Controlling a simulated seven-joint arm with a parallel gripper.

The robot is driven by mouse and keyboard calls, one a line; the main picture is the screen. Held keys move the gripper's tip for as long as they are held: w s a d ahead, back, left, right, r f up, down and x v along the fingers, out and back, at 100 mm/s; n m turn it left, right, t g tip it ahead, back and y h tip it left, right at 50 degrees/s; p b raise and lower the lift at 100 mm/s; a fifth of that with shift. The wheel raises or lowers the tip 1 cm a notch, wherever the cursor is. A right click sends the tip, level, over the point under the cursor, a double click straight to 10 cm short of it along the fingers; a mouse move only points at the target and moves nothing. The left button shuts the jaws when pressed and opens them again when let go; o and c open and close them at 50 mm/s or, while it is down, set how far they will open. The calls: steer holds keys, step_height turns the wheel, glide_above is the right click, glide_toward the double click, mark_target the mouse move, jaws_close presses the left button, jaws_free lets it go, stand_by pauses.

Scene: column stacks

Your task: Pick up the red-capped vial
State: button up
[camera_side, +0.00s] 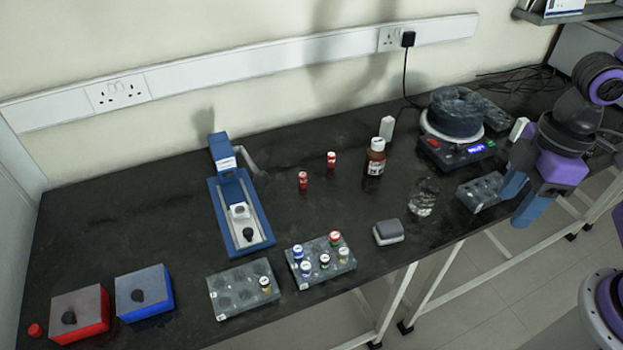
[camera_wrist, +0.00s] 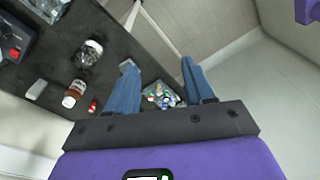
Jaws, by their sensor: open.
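A vial with a red cap (camera_side: 335,238) stands in the right-hand grey rack (camera_side: 305,282) among several vials with white, blue and yellowish caps. Two small red containers with white labels, one nearer (camera_side: 302,181) and one farther (camera_side: 331,160), stand directly on the bench behind that rack. One red item (camera_wrist: 93,106) shows beside the brown bottle in the wrist view. The rack of vials (camera_wrist: 160,96) shows between my fingers there, too small to tell caps apart surely. My gripper (camera_side: 517,206) is open and empty at the bench's right front edge, well right of the vials.
A second rack (camera_side: 228,300) holds one vial. A blue stand (camera_side: 228,215), red (camera_side: 83,312) and blue (camera_side: 145,290) boxes are left.

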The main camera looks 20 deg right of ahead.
steer(key=w+a+f+y, duration=0.1)
steer(key=w+a, duration=0.5)
steer(key=w, duration=0.2)
steer(key=w+a+f+y, duration=0.1)
steer(key=w+a, duration=0.4)
steer(key=w, duration=0.4)
steer(key=m+t, duration=0.2)
steer(key=t, duration=0.1)
glide_toward(304, 175)
steer(key=x, duration=0.5)
steer(key=shift+s+a+f, duration=0.15)
steer(key=shift+s+f, duration=0.05)
steer(key=shift+f, duration=0.2)
steer(key=shift+y, duration=0.3)
steer(key=shift+w+d+x, duration=0.1)
steer(key=shift+w+x, duration=0.05)
steer(key=shift+x, duration=1.25)
steer(key=shift+w+d+x, duration=0.1)
steer(key=shift+w+x, duration=0.05)
steer(key=shift+x, duration=1.2)
jaws_close()
